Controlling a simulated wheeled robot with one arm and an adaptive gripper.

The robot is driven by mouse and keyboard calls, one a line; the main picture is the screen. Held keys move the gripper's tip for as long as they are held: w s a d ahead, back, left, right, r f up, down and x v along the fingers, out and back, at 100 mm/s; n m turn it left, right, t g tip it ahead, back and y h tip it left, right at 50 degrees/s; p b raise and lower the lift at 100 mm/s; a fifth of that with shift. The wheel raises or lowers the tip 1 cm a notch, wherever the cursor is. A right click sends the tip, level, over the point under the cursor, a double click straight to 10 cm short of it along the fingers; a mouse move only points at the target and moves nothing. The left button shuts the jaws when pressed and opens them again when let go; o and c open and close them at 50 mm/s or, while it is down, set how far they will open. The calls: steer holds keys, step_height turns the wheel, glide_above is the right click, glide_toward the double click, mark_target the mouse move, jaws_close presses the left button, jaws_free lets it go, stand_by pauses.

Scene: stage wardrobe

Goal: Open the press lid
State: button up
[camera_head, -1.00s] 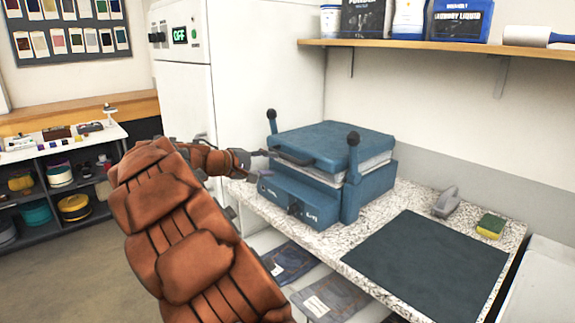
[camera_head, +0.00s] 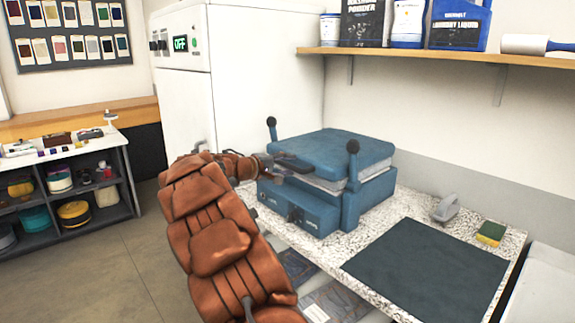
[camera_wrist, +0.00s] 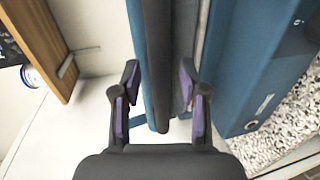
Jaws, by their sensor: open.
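The blue press stands on the speckled counter, with its lid (camera_head: 345,147) lying down over its base (camera_head: 298,207). The lid's dark front handle (camera_head: 294,163) also shows in the wrist view (camera_wrist: 158,60). My gripper (camera_head: 277,168) is at the handle, at the press's front left. In the wrist view my gripper (camera_wrist: 160,97) is open, with a purple-padded finger on each side of the handle. Gaps show between the pads and the handle. The blue lid edge (camera_wrist: 138,50) is left of the handle there, and the base (camera_wrist: 262,60) is at the right.
A dark mat (camera_head: 430,270), a grey iron-like object (camera_head: 446,208) and a sponge (camera_head: 491,233) lie to the right. A wooden shelf (camera_head: 420,58) with bottles hangs above. A white cabinet (camera_head: 255,75) stands behind.

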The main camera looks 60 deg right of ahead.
steer(key=shift+d, duration=0.1)
jaws_close()
stand_by(0.3)
stand_by(0.4)
